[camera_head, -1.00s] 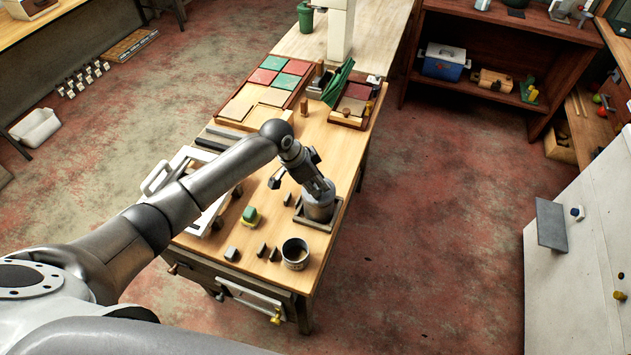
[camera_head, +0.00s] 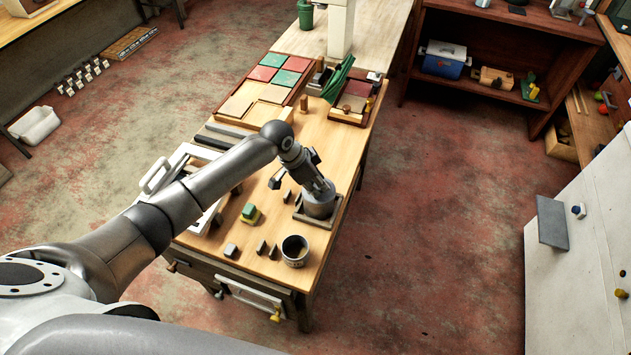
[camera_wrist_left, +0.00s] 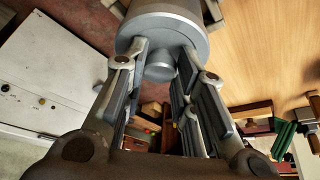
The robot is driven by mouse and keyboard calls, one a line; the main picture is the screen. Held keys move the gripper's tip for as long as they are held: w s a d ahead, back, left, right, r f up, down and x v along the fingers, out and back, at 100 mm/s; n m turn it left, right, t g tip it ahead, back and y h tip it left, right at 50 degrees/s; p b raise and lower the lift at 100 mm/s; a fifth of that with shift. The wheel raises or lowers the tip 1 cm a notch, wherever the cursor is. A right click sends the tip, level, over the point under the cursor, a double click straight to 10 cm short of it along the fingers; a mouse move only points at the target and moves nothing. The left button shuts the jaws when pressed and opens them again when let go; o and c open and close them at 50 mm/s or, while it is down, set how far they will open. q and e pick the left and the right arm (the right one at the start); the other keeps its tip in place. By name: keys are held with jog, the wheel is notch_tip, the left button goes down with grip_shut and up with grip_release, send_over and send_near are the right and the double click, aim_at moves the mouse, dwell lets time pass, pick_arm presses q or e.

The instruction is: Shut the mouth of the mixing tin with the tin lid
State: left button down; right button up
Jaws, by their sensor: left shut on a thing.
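A grey cylindrical tin (camera_head: 318,210), which I take to be the mixing tin, stands upright in a shallow square tray (camera_head: 302,217) near the table's right edge. My left gripper (camera_head: 326,190) reaches down over its top. In the left wrist view my left gripper (camera_wrist_left: 160,88) is shut on the round knob of the grey tin lid (camera_wrist_left: 130,40). The lid is at the tin's mouth, in line with it. I cannot tell whether it is fully seated. My right gripper is out of view.
An open, dark-inside tin (camera_head: 294,250) stands near the front edge. Small dark blocks (camera_head: 261,247) and a green-yellow block (camera_head: 250,213) lie left of it. A white frame (camera_head: 190,185) is under my arm. Colored panels (camera_head: 275,75) lie farther back.

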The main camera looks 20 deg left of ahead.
pick_arm(q)
jog(key=shift+f, duration=0.2)
jog(key=shift+f, duration=0.1)
jog(key=c, duration=1.1)
grip_release()
jog(key=d+p+v, duration=0.1)
jog(key=p+v, duration=0.3)
jog(key=v, duration=1.1)
jog(key=shift+w+r+p, duration=0.3)
jog(key=shift+r, duration=0.3)
